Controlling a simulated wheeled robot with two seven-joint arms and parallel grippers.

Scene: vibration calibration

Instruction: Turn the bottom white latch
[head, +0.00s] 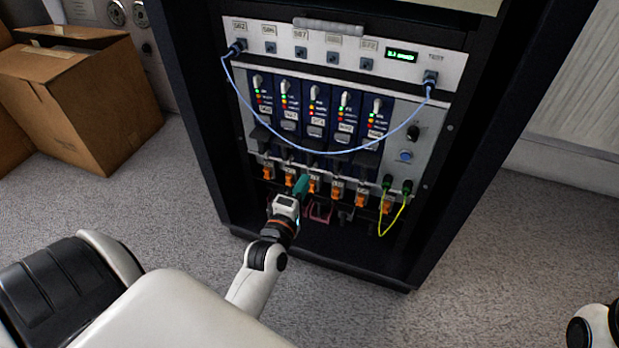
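My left gripper (301,188) reaches into the lower part of the dark rack, at a row of orange-tagged connectors. Its teal fingertip is in front of or touching the row near the middle; I cannot tell which, nor whether the fingers are open. Small pale latch-like parts (289,156) sit along the strip above the orange tags (336,188). They are too small to tell which is the bottom white latch or how it is turned. White levers (314,92) show at the top of the blue modules. My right gripper is out of view.
The rack (375,262) has dark side walls around the lower opening. A blue cable (310,150) hangs across the modules, and a yellow-green cable (401,217) loops at lower right. Cardboard boxes (85,105) stand at left. Open carpet (480,260) lies to the right.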

